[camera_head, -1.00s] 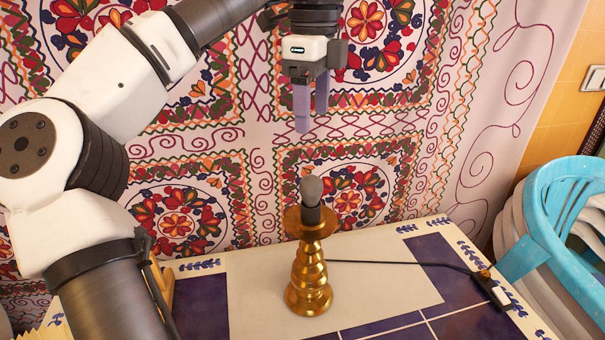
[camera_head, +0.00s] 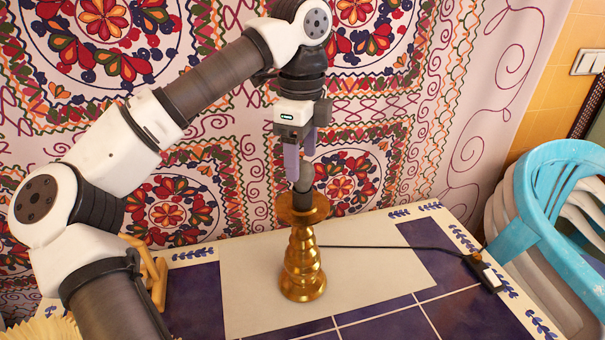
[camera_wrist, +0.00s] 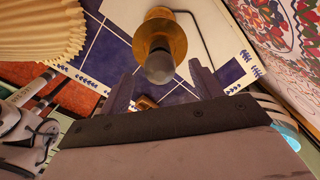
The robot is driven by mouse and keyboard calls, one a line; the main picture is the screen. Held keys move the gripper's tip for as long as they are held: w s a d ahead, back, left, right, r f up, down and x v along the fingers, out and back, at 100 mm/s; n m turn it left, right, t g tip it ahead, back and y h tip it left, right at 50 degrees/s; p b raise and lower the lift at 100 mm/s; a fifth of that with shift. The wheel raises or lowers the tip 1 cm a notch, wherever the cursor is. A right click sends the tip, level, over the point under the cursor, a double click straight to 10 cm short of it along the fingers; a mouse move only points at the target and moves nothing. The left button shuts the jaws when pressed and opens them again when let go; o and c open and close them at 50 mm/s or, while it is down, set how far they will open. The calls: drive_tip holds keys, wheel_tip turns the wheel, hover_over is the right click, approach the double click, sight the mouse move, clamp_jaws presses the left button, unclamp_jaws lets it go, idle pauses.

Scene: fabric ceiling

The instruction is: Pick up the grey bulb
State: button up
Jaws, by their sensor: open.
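The grey bulb (camera_head: 305,175) stands upright in the top of a brass lamp base (camera_head: 302,262) on the tiled table. My gripper (camera_head: 299,165) is open and points down, with its fingers at about the height of the bulb. In the wrist view the bulb (camera_wrist: 160,67) shows between and just beyond the tips of my gripper (camera_wrist: 163,80). The brass base (camera_wrist: 160,35) lies behind it there. I cannot tell whether either finger touches the bulb.
A black cord (camera_head: 390,247) runs right from the lamp to a small switch (camera_head: 485,271). Blue and white chairs (camera_head: 550,205) stand at the table's right. A wooden piece (camera_head: 152,275) is at the left. A patterned fabric (camera_head: 400,150) hangs behind.

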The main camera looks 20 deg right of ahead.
drive_tip(key=shift+f, duration=1.3)
drive_tip(key=shift+c, duration=0.2)
drive_tip(key=c, duration=1)
drive_tip(key=shift+r, duration=0.15)
drive_tip(key=shift+r, duration=0.6)
wheel_tip(320, 180, up, 19)
drive_tip(key=p, duration=0.6)
drive_tip(key=shift+f, duration=0.2)
